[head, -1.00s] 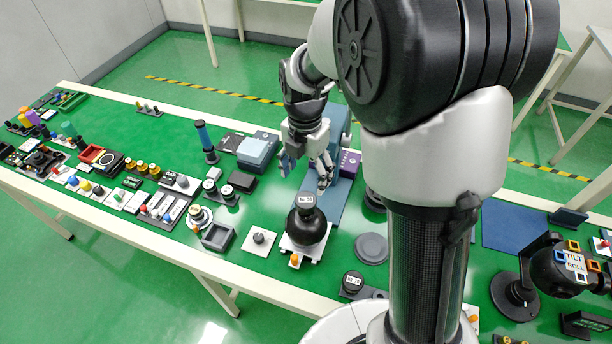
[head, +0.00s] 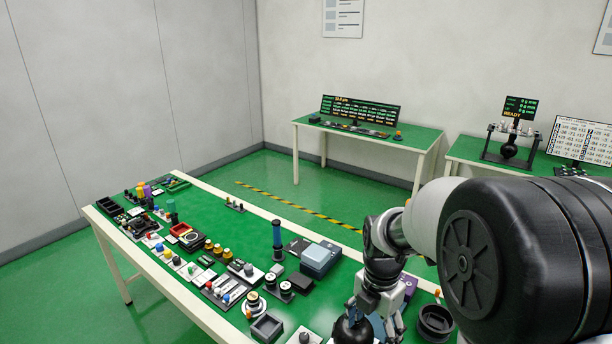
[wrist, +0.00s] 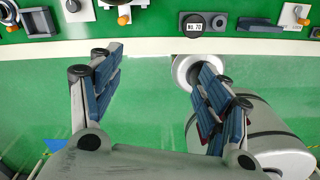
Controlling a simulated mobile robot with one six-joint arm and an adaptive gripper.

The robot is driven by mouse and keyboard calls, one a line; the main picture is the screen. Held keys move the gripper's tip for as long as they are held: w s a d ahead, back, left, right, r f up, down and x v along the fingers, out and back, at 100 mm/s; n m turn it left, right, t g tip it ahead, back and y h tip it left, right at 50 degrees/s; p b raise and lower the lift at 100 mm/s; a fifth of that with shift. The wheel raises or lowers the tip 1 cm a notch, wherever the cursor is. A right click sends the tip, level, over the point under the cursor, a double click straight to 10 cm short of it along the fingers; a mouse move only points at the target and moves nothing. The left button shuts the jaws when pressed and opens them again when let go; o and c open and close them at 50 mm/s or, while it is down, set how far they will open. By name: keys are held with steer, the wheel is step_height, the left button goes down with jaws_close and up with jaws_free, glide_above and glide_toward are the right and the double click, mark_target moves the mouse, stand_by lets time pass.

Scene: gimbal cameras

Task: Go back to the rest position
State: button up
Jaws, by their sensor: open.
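My gripper (wrist: 160,68) is open and empty in the wrist view, its two blue-padded fingers wide apart over the green floor just off the table edge. In the head view my gripper (head: 378,308) hangs low in the picture at the right, partly cut off by the bottom edge. A black ball-shaped unit (head: 350,331) is close below it there, cut off by the frame. Nothing is held between the fingers.
The green workbench (head: 235,222) carries several knobs, switches and small boxes, with a blue upright cylinder (head: 277,238) near its middle. A back table (head: 370,138) holds a display panel (head: 360,110).

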steer(key=s+r+m+t+b, duration=0.2)
steer(key=s+r+m+t, duration=0.1)
steer(key=s+r+m, duration=0.85)
steer(key=s+m+t, duration=0.1)
steer(key=s+m, duration=0.9)
steer(key=m, duration=0.4)
steer(key=shift+t+b, duration=0.4)
steer(key=shift+m, duration=0.25)
steer(key=shift+c, duration=0.2)
